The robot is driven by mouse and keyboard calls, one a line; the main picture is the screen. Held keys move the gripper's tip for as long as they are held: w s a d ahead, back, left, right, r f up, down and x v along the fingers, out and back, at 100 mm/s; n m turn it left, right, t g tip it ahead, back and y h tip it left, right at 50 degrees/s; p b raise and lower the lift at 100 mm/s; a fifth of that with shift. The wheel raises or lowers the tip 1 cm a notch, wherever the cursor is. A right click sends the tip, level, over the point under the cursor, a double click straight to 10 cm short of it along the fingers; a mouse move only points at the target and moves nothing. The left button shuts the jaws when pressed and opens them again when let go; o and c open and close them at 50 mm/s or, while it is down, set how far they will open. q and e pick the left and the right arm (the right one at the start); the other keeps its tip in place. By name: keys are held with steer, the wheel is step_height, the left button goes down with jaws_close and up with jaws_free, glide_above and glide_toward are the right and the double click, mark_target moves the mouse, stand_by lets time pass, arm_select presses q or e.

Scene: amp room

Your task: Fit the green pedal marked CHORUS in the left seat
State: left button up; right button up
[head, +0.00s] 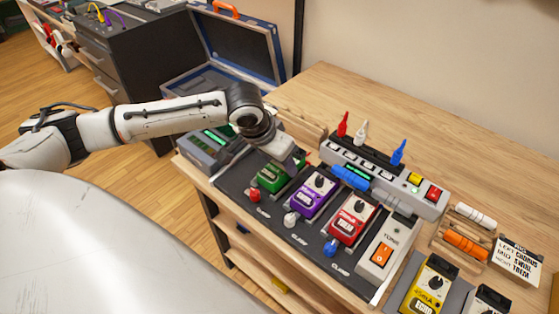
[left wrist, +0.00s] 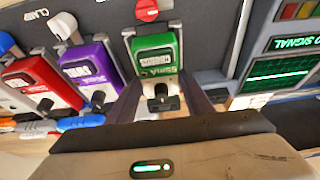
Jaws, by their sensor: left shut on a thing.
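The green pedal (head: 270,180) is at the left place of the dark pedalboard (head: 232,185), left of the purple pedal (head: 314,196). In the left wrist view the green pedal (left wrist: 154,52), with its CHORUS label, lies between the two fingers of my left gripper (left wrist: 160,92). The left gripper (head: 283,165) is shut on its knob end, which it partly hides in the head view. I cannot tell whether the pedal sits fully down. My right gripper is not in view.
The red pedal (head: 352,221) and a tuner (head: 386,252) stand to the right on the board. A power strip (head: 385,175) with upright plugs runs behind. A screen unit (head: 211,142) is at the left. A yellow pedal (head: 432,284) and a card (head: 516,262) are at the right.

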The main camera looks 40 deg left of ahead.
arm_select(q)
steer(key=o, duration=1.4)
steer(key=shift+o, duration=0.9)
steer(key=shift+f, duration=0.1)
steer(key=shift+r, duration=3.6)
